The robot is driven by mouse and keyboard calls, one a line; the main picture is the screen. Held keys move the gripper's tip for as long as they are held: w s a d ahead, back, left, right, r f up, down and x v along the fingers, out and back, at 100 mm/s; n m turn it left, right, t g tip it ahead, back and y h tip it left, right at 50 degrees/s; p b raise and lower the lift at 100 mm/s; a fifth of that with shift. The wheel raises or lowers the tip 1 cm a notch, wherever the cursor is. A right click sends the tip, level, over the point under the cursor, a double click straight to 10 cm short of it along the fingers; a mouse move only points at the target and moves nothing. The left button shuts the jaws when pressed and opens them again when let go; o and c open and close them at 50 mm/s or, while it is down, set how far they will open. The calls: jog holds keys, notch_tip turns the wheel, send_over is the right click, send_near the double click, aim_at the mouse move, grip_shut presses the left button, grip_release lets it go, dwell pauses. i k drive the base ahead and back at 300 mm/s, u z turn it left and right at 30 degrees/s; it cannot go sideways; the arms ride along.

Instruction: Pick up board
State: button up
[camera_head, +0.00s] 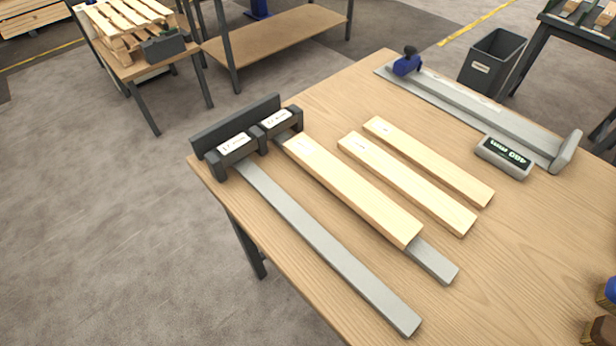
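Several light wooden boards lie on the wooden table. One board (354,190) rests along a grey metal bar, with its far end at the dark holder (248,134); the bar's near end (434,262) sticks out beyond it. A second board (408,183) lies apart on the table to its right. A third, narrower board (430,162) lies beside that one, further right and roughly parallel. Which board the task means cannot be told. My gripper is not in view.
An empty grey bar (325,243) runs from the holder's left slot. A dark bin (492,62) stands behind. Bare tabletop (520,260) lies at right.

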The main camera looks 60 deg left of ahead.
aim_at(393, 222)
jog(key=u, duration=2.25)
jog(key=k, duration=1.05)
jog(key=u, duration=1.35)
jog(key=i, duration=0.9)
jog(key=z, duration=1.2)
jog(key=i, duration=0.85)
jog(key=z, duration=0.95)
